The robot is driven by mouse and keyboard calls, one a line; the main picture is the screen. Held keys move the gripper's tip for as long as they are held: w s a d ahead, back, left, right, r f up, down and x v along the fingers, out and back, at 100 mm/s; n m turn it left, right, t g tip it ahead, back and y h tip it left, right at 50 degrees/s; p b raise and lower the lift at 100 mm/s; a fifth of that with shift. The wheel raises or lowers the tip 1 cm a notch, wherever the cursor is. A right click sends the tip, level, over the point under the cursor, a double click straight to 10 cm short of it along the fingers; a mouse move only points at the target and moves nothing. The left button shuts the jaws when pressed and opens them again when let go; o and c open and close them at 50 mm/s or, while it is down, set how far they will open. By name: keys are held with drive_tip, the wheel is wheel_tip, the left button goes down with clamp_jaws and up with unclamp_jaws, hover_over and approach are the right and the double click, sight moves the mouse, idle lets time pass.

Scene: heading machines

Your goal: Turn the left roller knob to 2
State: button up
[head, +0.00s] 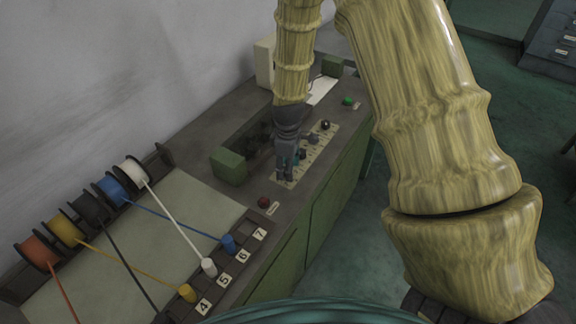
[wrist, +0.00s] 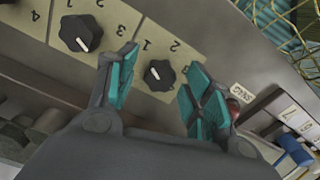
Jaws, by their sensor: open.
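My gripper (head: 286,170) points down over the near end of a pale numbered panel (head: 318,151) in the head view. In the wrist view my gripper (wrist: 162,90) is open, with teal pads on either side of a black scalloped knob (wrist: 160,77). The knob has a white pointer mark and printed numbers around it. The mark's exact reading is hard to tell. The pads look apart from the knob. A second black knob (wrist: 82,33) with a white pointer sits farther left on the same panel, outside the fingers. Which roller each knob serves is not shown.
A red button (head: 263,202) lies on the near side of the panel, a green button (head: 347,101) beyond it. Green blocks (head: 228,166) flank a dark recess behind the panel. Colored spools (head: 132,171) and numbered thread pegs (head: 209,267) stand in the foreground.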

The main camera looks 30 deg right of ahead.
drive_tip(key=c, duration=1)
drive_tip(key=shift+m, duration=0.3)
drive_tip(key=m+p, duration=0.1)
drive_tip(key=m, duration=0.4)
drive_tip(key=shift+r+m, duration=0.1)
drive_tip(key=shift+m, duration=0.2)
drive_tip(key=m+p, duration=0.1)
drive_tip(key=m, duration=0.4)
drive_tip(key=shift+a, duration=0.1)
drive_tip(key=shift+m, duration=0.4)
drive_tip(key=shift+w, duration=0.1)
drive_tip(key=o, duration=1)
